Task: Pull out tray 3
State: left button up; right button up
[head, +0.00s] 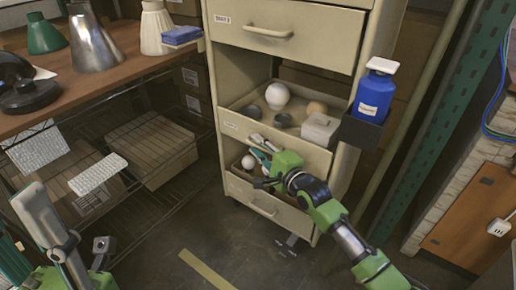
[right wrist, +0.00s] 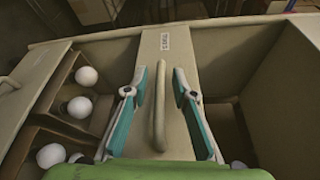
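A beige cabinet of trays stands in the middle of the head view. Its top tray (head: 283,27) is shut. The middle tray (head: 292,150) is pulled out with bulbs and a small box in it. The lowest tray (head: 265,208) is also partly out, with a white ball inside. My right gripper (head: 263,158) is at the middle tray's front. In the right wrist view its teal fingers (right wrist: 158,82) stand apart, either side of a bar handle (right wrist: 157,110). My left gripper (head: 78,240) is low at the left.
A blue bottle (head: 376,92) sits in a dark holder on the cabinet's right side. A wooden bench (head: 120,65) with lamp shades and a wire rack (head: 160,190) are at the left. White bulbs (right wrist: 79,106) lie in compartments in the right wrist view. Floor before the cabinet is open.

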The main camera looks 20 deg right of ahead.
grip_shut()
